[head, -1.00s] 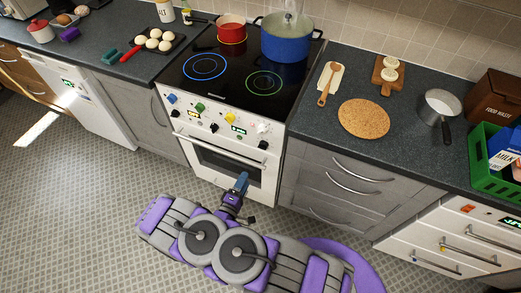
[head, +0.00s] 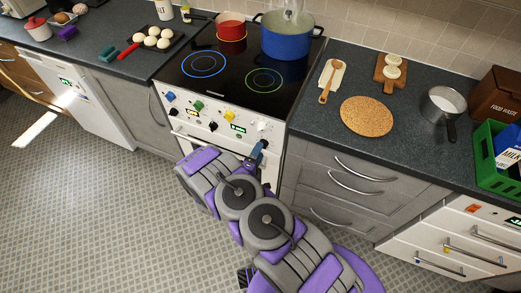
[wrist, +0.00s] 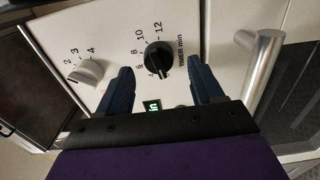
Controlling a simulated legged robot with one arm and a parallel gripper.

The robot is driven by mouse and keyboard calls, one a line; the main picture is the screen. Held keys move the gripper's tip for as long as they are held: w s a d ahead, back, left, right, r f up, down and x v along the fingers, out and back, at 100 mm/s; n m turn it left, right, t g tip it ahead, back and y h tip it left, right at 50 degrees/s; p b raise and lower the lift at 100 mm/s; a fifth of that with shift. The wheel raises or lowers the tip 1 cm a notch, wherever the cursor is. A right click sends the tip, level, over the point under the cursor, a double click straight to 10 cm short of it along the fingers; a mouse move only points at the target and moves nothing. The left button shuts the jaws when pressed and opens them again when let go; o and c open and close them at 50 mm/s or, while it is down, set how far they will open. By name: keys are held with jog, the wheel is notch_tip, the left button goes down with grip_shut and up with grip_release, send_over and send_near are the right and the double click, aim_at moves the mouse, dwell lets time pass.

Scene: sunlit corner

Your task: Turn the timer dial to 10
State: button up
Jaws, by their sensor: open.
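The black timer dial (wrist: 158,57) is on the white oven front in the wrist view, with "TIMER min" and numbers from 4 to 12 printed around it. I cannot tell exactly which number it points to. My gripper (wrist: 163,76) is open, its two blue fingers spread to either side just below the dial in this view; no contact is visible. In the head view my gripper (head: 257,150) is at the right end of the oven's control panel and makes the dial hard to see.
A white knob (wrist: 90,71) sits left of the dial, and a green display (wrist: 152,105) shows partly behind my gripper. The metal oven handle (wrist: 262,70) is to the right. The stove (head: 235,75) above carries a red pot (head: 231,33) and a blue pot (head: 285,45).

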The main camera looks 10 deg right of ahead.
jog(key=shift+x, duration=1.3)
jog(key=shift+c, duration=0.4)
jog(key=c, duration=1)
